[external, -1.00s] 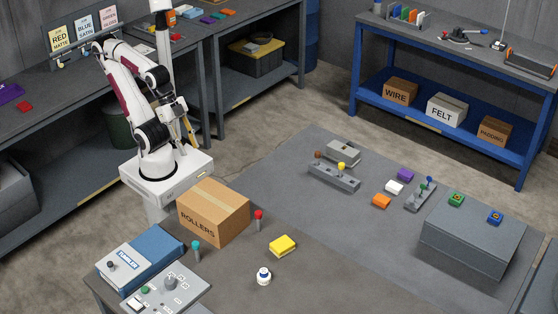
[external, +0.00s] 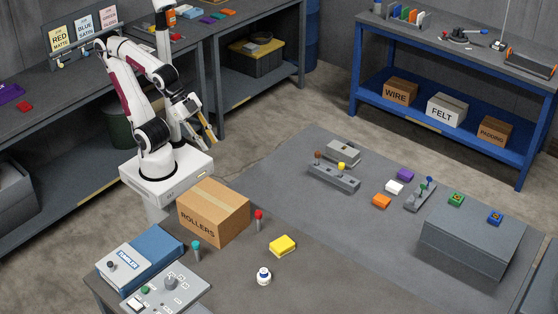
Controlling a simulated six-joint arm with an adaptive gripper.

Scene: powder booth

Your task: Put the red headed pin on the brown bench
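The red headed pin (external: 258,220) stands upright with a grey shaft, just right of the ROLLERS carton in the external view. No bench that is plainly brown can be made out; the worktop at the front (external: 330,285) is dark brownish grey. My gripper (external: 211,136) hangs in the air above and behind the carton, well away from the pin, pointing down to the right. Its fingers are too small to tell whether they are open or shut. Nothing can be made out in it.
The ROLLERS carton (external: 213,211) stands between my base and the pin. Grey holders with pins (external: 334,178) and small coloured blocks lie further right.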

